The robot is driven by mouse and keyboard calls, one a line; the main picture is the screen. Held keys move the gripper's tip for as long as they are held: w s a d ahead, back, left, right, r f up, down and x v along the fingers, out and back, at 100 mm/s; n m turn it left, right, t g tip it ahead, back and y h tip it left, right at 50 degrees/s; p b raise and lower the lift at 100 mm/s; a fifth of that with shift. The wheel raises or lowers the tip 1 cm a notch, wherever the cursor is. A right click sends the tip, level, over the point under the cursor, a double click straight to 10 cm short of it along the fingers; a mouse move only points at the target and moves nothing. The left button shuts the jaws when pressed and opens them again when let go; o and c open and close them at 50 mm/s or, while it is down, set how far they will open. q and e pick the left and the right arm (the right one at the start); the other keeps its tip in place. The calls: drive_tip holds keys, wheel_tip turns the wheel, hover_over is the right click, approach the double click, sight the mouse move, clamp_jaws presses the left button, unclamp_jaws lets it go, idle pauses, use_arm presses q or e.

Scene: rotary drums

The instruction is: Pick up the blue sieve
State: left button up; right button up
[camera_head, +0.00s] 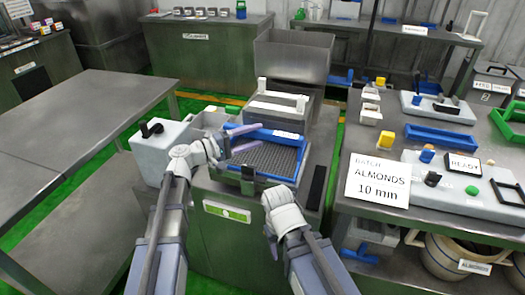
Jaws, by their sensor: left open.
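The blue sieve (275,159), a blue frame around a dark mesh, lies on the metal machine in the middle of the head view. My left gripper (259,136) is open, with its two purple fingers pointing right over the sieve's far left part. One finger is near the far blue rim and the other is over the mesh. I cannot tell whether they touch the sieve. My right gripper (277,204) is at the near right of the sieve, apart from it. Its fingers are hidden, so its opening does not show.
A grey box with a black knob (153,130) stands left of the machine. A metal hopper (293,57) rises behind it. The right table holds an almonds sign (379,180), a control box (463,187) and a blue tray (440,137). The left table (80,115) is bare.

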use_arm(q)
drive_tip(key=x, duration=0.3)
drive_tip(key=shift+d, duration=0.1)
clamp_jaws()
idle(0.4)
idle(0.9)
